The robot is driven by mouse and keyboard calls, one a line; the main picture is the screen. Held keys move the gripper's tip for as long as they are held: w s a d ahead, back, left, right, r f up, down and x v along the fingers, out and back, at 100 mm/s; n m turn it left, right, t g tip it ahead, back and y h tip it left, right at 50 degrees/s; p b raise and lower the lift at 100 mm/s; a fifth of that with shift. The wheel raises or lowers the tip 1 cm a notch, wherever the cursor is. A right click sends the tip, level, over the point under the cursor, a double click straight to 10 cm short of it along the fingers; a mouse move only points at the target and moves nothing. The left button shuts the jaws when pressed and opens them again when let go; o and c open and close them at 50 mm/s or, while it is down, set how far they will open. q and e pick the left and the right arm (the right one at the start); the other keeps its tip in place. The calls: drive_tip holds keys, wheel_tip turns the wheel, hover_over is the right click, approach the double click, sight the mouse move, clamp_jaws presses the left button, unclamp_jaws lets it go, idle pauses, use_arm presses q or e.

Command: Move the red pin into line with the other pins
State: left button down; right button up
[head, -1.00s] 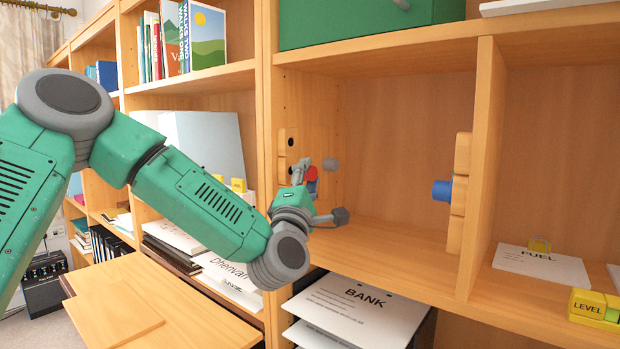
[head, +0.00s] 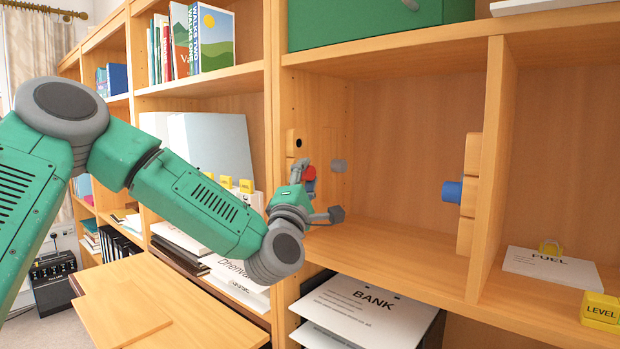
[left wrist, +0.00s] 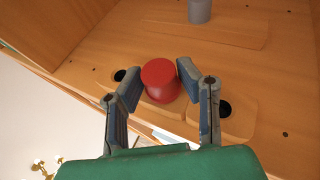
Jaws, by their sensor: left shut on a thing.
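The red pin (head: 309,174) is a short round peg near the wooden strip (head: 298,150) on the left wall of the shelf bay. My left gripper (head: 318,190) is shut on it. In the left wrist view the red pin (left wrist: 160,80) sits between the two fingertips (left wrist: 158,82), with a dark hole in the wood on each side. Whether it is seated in a hole is hidden. A grey pin (head: 339,166) stands on the same wall, farther in; it also shows in the left wrist view (left wrist: 199,10). A blue pin (head: 453,191) sticks out from the opposite wall. My right gripper is out of view.
The shelf divider's front edge (head: 280,110) is close beside my left gripper. The bay floor (head: 400,245) is clear. A FUEL sheet (head: 550,268) and a yellow LEVEL block (head: 600,310) are at right.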

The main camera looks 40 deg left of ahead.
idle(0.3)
use_arm(q)
drive_tip(key=c, duration=1.2)
unclamp_jaws()
drive_tip(key=shift+r, duration=0.1)
drive_tip(key=shift+o, duration=0.8)
drive_tip(key=shift+a, duration=0.2)
drive_tip(key=shift+s+f, duration=0.15)
drive_tip(key=shift+f, duration=0.1)
drive_tip(key=v, duration=1.1)
drive_tip(key=shift+s+f, duration=0.15)
drive_tip(key=shift+s, duration=0.05)
